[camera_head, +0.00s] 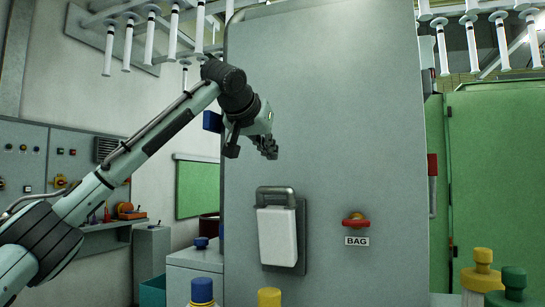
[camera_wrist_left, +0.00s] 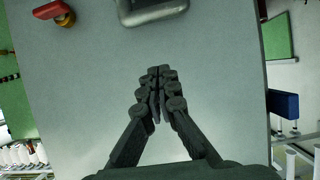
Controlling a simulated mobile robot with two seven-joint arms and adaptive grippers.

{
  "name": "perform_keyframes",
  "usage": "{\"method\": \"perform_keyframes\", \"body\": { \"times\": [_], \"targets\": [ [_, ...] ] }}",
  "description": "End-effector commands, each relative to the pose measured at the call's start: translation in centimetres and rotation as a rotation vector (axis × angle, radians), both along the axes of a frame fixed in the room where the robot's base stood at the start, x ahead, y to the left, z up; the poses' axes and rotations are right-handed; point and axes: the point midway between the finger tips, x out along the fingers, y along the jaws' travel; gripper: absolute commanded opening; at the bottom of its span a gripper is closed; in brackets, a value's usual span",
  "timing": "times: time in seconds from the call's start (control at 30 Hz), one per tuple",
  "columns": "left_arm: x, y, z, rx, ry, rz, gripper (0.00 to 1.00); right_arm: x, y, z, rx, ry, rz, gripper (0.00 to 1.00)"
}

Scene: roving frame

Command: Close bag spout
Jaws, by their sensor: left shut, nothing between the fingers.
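A tall grey panel (camera_head: 345,120) carries a small red handle with a yellow part (camera_head: 356,220) above a plate that reads BAG (camera_head: 357,240). To its left is a grey bar handle with a white hanging piece (camera_head: 278,238). I cannot tell which of these is the bag spout. My left gripper (camera_head: 269,151) is shut and empty in front of the panel, above both handles. In the left wrist view my shut fingers (camera_wrist_left: 157,82) point toward the grey bar handle (camera_wrist_left: 152,10). The red handle (camera_wrist_left: 57,12) shows at that view's upper left. My right gripper is out of view.
Bottles with blue (camera_head: 202,290), yellow (camera_head: 269,297) and green (camera_head: 513,280) caps stand low in front. White syringe-like tubes (camera_head: 472,45) hang overhead on both sides. A green cabinet (camera_head: 495,165) stands right. The panel face around the gripper is bare.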

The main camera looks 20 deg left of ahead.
Motion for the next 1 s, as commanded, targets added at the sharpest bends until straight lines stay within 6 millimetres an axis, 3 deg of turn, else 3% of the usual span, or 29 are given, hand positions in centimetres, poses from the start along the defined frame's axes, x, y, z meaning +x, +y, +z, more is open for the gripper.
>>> {"method": "perform_keyframes", "body": {
  "times": [0.4,0.7,1.0],
  "targets": [
    [7.1,-0.2,-3.2,0.001,0.004,0.0,0.0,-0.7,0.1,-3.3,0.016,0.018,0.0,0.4],
    [4.6,-0.1,-5.7,0.002,0.0,0.0,0.0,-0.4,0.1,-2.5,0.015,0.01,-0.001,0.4],
    [4.2,-0.2,-6.1,-0.001,0.001,0.0,0.0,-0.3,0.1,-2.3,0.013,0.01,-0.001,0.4]
  ]
}}
